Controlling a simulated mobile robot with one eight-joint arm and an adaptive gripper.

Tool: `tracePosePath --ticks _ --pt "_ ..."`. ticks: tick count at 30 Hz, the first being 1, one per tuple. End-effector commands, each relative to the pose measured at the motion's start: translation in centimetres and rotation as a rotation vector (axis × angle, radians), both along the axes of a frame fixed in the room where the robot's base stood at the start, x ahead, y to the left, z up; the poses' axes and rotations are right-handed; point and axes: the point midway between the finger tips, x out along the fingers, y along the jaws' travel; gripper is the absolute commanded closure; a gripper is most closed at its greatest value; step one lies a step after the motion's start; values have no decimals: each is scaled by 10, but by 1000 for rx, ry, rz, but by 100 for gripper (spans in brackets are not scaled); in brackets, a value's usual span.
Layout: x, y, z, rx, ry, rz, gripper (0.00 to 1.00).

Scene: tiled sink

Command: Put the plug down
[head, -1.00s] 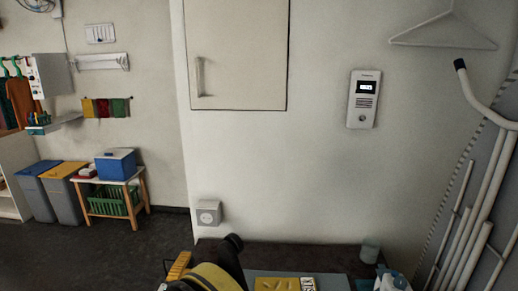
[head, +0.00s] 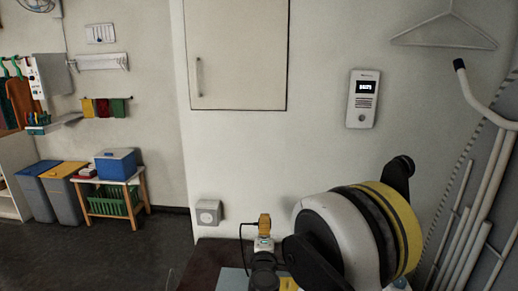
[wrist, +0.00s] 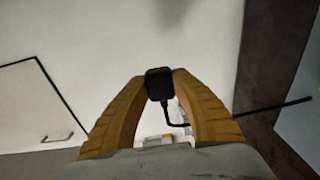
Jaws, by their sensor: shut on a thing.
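A small black plug (wrist: 158,84) sits between the two yellow fingertips of my gripper (wrist: 159,88) in the wrist view. The fingers are shut on it, and its black cord hangs down and runs off to the right. In the head view my gripper (head: 265,224) is upright in front of the wall, above the dark counter (head: 205,262) and right of the wall socket (head: 208,212). A thin black cord loops down on its left. The plug itself is hard to make out in the head view.
My large arm links cover the right part of the counter in the head view. A yellow item (head: 288,285) shows at the bottom edge. A wall cabinet (head: 238,55), an intercom (head: 362,98) and a hanger (head: 444,30) are on the wall. White rails (head: 480,200) stand at right.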

Motion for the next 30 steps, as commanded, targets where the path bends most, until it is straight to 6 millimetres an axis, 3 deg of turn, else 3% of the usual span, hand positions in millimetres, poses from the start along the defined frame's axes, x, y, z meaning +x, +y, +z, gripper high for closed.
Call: tracePosePath --ticks 1,6,12,18,30 --pt "-1 -27 8 1 -1 -5 100" --pt "-14 -96 32 5 -11 8 100" --pt "-37 -149 52 7 -27 24 100" --pt "-49 -170 61 9 -37 32 100" --pt "-50 -172 62 9 -39 34 100"
